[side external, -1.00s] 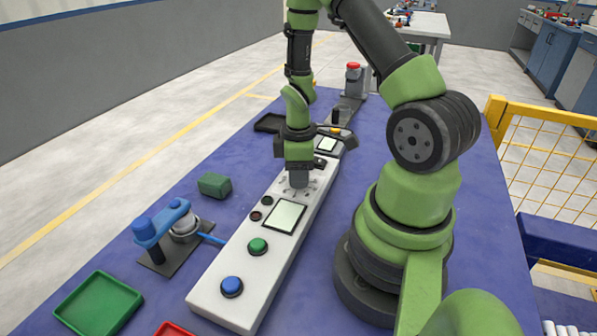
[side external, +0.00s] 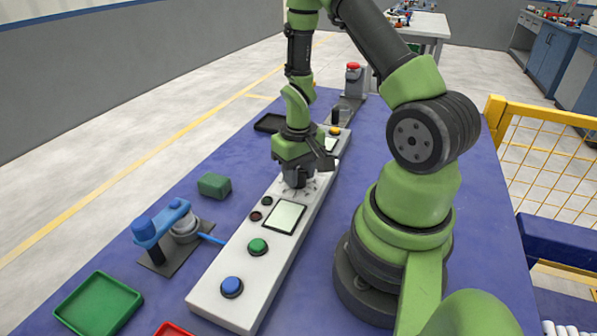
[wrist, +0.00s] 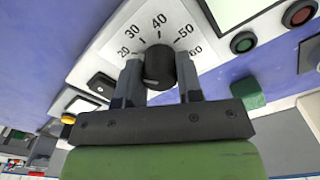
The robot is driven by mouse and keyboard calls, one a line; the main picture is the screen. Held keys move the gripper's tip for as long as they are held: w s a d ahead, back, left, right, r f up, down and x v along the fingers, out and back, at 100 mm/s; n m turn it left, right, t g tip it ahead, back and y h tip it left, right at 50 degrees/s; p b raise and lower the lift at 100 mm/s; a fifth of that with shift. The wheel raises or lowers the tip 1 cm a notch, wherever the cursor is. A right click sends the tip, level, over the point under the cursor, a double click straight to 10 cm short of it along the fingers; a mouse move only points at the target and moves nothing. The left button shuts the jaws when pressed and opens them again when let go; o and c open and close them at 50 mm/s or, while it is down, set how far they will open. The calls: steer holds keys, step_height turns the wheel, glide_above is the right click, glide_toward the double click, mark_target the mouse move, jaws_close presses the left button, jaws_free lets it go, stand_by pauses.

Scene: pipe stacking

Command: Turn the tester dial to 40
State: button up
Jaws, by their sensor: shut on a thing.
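The tester dial (wrist: 159,66) is a round dark knob on a white panel. Its scale shows 20, 30, 40, 50 and 60 around it in the wrist view. My gripper (wrist: 160,72) is shut on the knob, one finger on each side. The exact number the knob points to is hard to read. In the side view, my gripper (side external: 297,180) points down onto the long white tester panel (side external: 236,262) and hides the knob; only some scale marks show around it.
A screen (side external: 284,217), a green button (side external: 258,246) and a blue button (side external: 231,287) are on the near part of the panel. A green block (side external: 214,185), a blue-handled device (side external: 165,230) and a green tray (side external: 99,304) are on the left of the blue table.

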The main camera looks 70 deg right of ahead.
steer(key=m, duration=1.1)
steer(key=shift+s, duration=0.1)
steer(key=shift+m, duration=1.9)
steer(key=o, duration=0.9)
step_height(320, 180, up, 10)
